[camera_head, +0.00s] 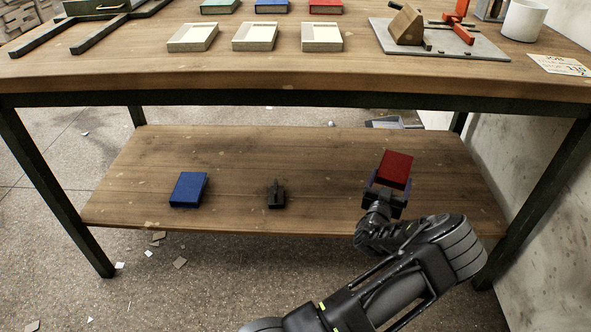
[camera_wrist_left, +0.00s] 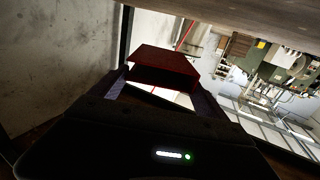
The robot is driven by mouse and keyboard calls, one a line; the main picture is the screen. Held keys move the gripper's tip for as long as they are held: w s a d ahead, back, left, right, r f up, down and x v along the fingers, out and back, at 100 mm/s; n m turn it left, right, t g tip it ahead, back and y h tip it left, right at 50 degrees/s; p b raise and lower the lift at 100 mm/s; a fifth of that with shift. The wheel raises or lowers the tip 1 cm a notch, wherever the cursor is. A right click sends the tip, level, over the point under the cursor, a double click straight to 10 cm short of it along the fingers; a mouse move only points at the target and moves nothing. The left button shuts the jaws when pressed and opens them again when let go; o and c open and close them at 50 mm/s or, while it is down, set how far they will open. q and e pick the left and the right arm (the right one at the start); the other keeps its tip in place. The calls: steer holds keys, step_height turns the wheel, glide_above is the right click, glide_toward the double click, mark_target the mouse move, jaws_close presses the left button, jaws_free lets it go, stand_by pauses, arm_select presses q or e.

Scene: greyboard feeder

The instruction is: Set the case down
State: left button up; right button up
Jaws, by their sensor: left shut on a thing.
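A red case (camera_head: 395,168) is held by my left gripper (camera_head: 386,186) over the right part of the lower wooden shelf (camera_head: 322,180). The red case also shows in the left wrist view (camera_wrist_left: 165,68), between the two fingers (camera_wrist_left: 160,92). The left gripper is shut on it. The case looks tilted in the head view, and I cannot tell whether it touches the shelf. A blue case (camera_head: 188,189) lies on the left part of the shelf. My right gripper is not in view.
A small dark object (camera_head: 276,195) sits mid-shelf. The tabletop (camera_head: 200,75) overhangs the shelf. It bears several cream trays (camera_head: 255,37), coloured cases (camera_head: 271,5), a grey plate (camera_head: 470,44) and a white mug (camera_head: 523,20). Table legs (camera_head: 50,190) bound the sides. Shelf room lies between dark object and gripper.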

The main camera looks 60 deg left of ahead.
arm_select(q)
step_height(320, 180, down, 6)
steer(key=b, duration=0.2)
steer(key=shift+b, duration=0.4)
steer(key=shift+f, duration=0.15)
steer(key=shift+f+b, duration=0.9)
steer(key=shift+f, duration=0.95)
steer(key=shift+f, duration=0.2)
steer(key=o, duration=1.2)
